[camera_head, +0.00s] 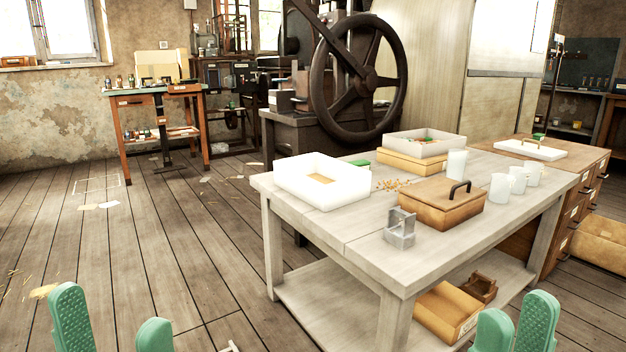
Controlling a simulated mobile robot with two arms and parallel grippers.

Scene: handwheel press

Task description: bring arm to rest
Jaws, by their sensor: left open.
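My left gripper (112,325) shows at the bottom left as two green fingertips with a clear gap between them. It is open and empty, in front of the plank floor. My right gripper (514,325) shows at the bottom right as two green fingertips that overlap or nearly meet in the picture. I cannot tell whether it is open or shut, and I see nothing held in it. It appears in front of the right end of the table's lower shelf. Both arms are outside the picture below the fingertips.
A pale wooden table (345,228) carries a white tray (322,190), a lidded wooden box (440,208), a metal bracket (400,232) and white cups (500,187). A press with a large handwheel (322,95) stands behind. A drawer cabinet (590,190) adjoins at right. Open floor (160,240) lies left.

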